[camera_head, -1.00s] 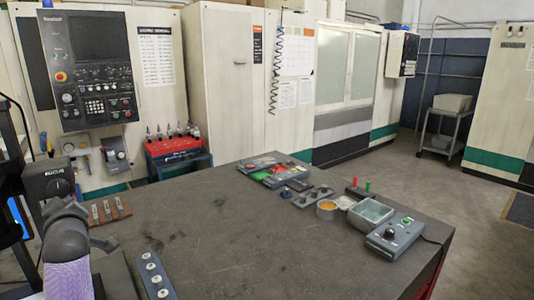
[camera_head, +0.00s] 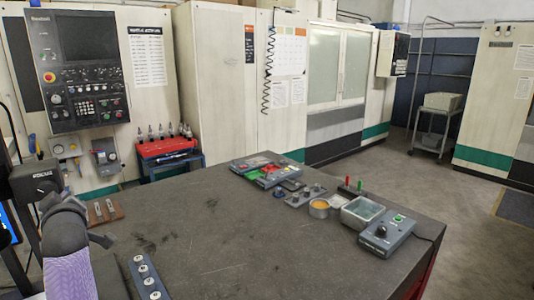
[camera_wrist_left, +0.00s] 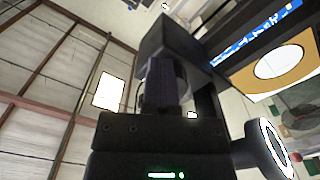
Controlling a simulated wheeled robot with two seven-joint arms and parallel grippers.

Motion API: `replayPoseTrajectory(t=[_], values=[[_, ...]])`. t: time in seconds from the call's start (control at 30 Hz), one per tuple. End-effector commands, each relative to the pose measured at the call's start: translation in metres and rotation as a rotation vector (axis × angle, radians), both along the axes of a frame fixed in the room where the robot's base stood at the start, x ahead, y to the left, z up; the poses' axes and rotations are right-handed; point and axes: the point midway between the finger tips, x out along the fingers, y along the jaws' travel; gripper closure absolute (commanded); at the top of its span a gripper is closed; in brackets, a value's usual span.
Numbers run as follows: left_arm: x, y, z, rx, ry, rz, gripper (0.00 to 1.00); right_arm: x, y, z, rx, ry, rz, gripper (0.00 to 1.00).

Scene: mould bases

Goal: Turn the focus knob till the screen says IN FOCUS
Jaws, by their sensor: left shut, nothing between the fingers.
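A dark box marked FOCUS (camera_head: 38,178) stands at the left edge of the head view. Its knob is not clearly visible, with my gripper close by. The screen (camera_head: 8,222) shows only as a blue sliver behind it, its words unreadable. In the left wrist view, the screen (camera_wrist_left: 255,36) has a blue strip and an orange panel with a white disc, seen at a slant; I cannot read a focus message. My left gripper (camera_head: 62,204) is shut and empty, just in front of and below the box; contact cannot be told. My right gripper is not in view.
The dark table (camera_head: 230,235) is mostly clear in the middle. A strip with round pieces (camera_head: 147,278) lies at its near left, and a brown block (camera_head: 103,212) behind it.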

Motion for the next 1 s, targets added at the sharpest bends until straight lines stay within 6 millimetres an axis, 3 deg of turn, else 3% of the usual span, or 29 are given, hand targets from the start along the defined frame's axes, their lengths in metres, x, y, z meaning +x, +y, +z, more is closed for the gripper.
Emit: replayPoseTrajectory(t=[0.23,0.6,1.0], values=[[0.004,-0.004,-0.005,0.003,-0.002,0.002,1.00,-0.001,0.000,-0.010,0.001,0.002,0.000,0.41],[-0.035,-0.038,0.001,0.000,0.000,0.000,1.00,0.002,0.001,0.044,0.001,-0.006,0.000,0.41],[-0.042,-0.043,-0.004,0.002,-0.001,0.001,1.00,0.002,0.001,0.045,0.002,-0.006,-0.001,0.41]])
